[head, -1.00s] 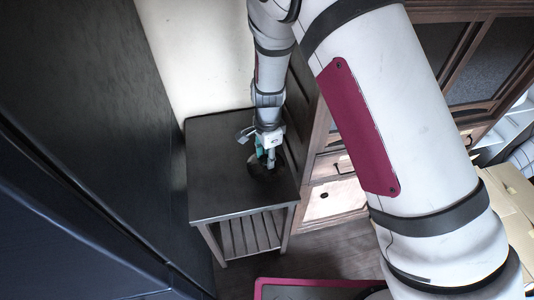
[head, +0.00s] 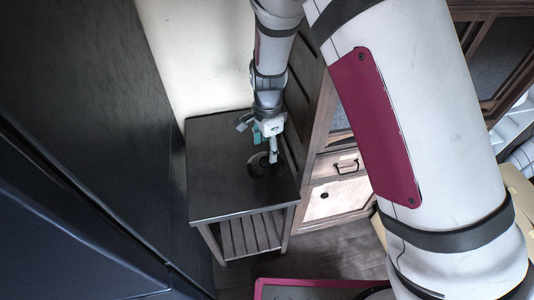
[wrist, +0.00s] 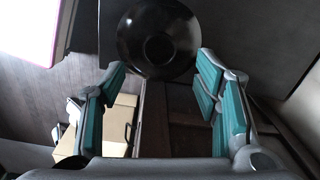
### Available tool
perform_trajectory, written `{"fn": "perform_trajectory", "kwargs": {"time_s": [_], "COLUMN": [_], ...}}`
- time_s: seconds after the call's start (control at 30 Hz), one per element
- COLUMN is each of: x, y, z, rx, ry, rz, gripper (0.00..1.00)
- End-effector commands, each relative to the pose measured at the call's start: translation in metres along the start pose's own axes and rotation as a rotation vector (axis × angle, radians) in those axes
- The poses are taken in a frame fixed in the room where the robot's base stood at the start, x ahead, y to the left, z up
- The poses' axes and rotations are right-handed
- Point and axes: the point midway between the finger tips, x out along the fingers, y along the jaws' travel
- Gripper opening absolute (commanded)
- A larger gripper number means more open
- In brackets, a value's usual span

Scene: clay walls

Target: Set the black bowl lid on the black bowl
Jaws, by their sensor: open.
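One round, glossy black piece (wrist: 158,38) with a darker round centre lies on the dark side table, beyond my fingertips in the wrist view. In the head view it is a dark shape (head: 258,167) near the table's right edge. I cannot tell the black bowl and the black bowl lid apart here, nor whether one sits on the other; only one round outline shows. My gripper (wrist: 160,72) is open, with nothing between its teal-padded fingers. In the head view my gripper (head: 267,150) hangs just above the black piece, partly covering it.
The dark side table (head: 225,190) has bare top to the left and front of the black piece. A pale wall (head: 190,60) stands behind. A wooden cabinet (head: 335,180) with drawers stands close on the right, and a tall dark panel (head: 80,130) on the left.

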Motion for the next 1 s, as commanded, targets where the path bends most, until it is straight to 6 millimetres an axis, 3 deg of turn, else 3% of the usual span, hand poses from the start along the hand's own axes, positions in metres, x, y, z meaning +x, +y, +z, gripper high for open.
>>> {"fn": "perform_trajectory", "kwargs": {"time_s": [0.2,0.4,1.0], "x": [-0.043,-0.065,-0.070], "y": [0.000,0.000,0.001], "z": [0.000,0.000,0.000], "rx": [0.000,0.001,0.001], "ry": [0.000,-0.001,0.000], "rz": [-0.003,0.000,0.001], "gripper": [0.57,0.57,0.57]}}
